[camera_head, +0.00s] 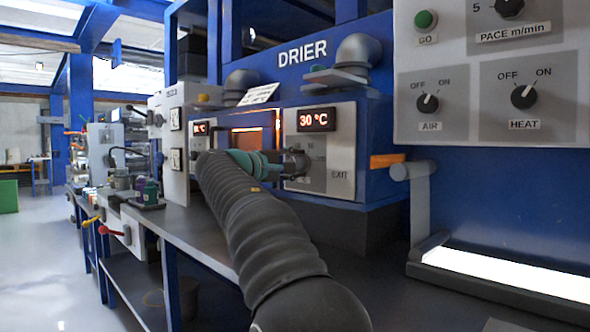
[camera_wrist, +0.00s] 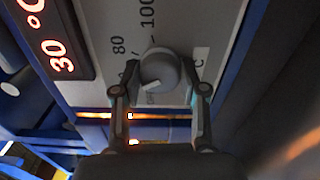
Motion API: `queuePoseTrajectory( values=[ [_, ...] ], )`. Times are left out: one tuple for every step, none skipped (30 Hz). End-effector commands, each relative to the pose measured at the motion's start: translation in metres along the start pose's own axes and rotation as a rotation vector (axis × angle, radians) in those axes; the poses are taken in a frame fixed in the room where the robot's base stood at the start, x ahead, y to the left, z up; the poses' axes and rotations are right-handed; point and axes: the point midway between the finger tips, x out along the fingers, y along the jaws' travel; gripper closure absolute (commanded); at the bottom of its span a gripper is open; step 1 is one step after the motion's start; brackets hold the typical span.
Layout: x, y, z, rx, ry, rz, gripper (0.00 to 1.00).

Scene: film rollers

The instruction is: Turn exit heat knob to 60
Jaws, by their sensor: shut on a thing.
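The exit heat knob (camera_wrist: 160,68) is a round grey knob on a light panel, in the middle of the wrist view. My gripper (camera_wrist: 161,76) has one finger on each side of it and is shut on it. A pale mark shows on the knob's lower left. The numbers 80 and 100 are readable on the dial; the 60 mark is not clear, near the left finger. In the head view my gripper (camera_head: 290,163) is at the panel marked EXIT (camera_head: 340,135), mostly covering the knob. The display (camera_head: 317,119) above reads 30 °C; it also shows in the wrist view (camera_wrist: 60,40).
Another panel (camera_head: 485,100) at the upper right carries AIR (camera_head: 428,103), HEAT (camera_head: 523,96) and PACE (camera_head: 509,8) knobs. An orange bar (camera_head: 387,160) and a grey roller (camera_head: 411,171) stick out right of the EXIT panel. Open floor (camera_head: 40,250) lies at left.

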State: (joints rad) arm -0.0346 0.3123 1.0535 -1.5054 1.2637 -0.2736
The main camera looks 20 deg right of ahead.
Motion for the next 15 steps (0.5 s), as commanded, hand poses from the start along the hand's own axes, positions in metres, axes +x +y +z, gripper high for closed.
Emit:
queuePoseTrajectory(
  values=[
    [0.0001,-0.0014,-0.0001,0.016,-0.001,0.0,0.92],
    [0.0001,-0.0012,0.0,0.026,-0.001,0.0,0.92],
    [0.0001,-0.001,0.0,0.038,-0.001,0.0,0.92],
    [0.0001,-0.0009,0.0,0.045,-0.001,-0.001,0.92],
    [0.0001,-0.0008,0.0001,0.05,-0.001,-0.001,0.92],
    [0.0001,-0.0008,0.0001,0.057,-0.001,-0.001,0.92],
    [0.0001,-0.0007,0.0001,0.061,-0.001,-0.001,0.92],
    [0.0001,-0.0007,0.0001,0.064,-0.001,-0.001,0.92],
    [0.0001,-0.0006,0.0001,0.068,-0.001,-0.001,0.92],
    [0.0001,-0.0006,0.0001,0.07,-0.001,-0.001,0.92],
    [0.0001,-0.0005,0.0001,0.071,-0.001,-0.001,0.92],
    [0.0001,-0.0005,0.0001,0.072,-0.001,-0.001,0.92],
    [0.0001,-0.0004,0.0001,0.072,-0.001,-0.001,0.92],
    [0.0001,-0.0004,0.0001,0.072,-0.001,-0.001,0.92],
    [0.0001,-0.0004,0.0001,0.072,-0.001,-0.001,0.92]
  ],
)
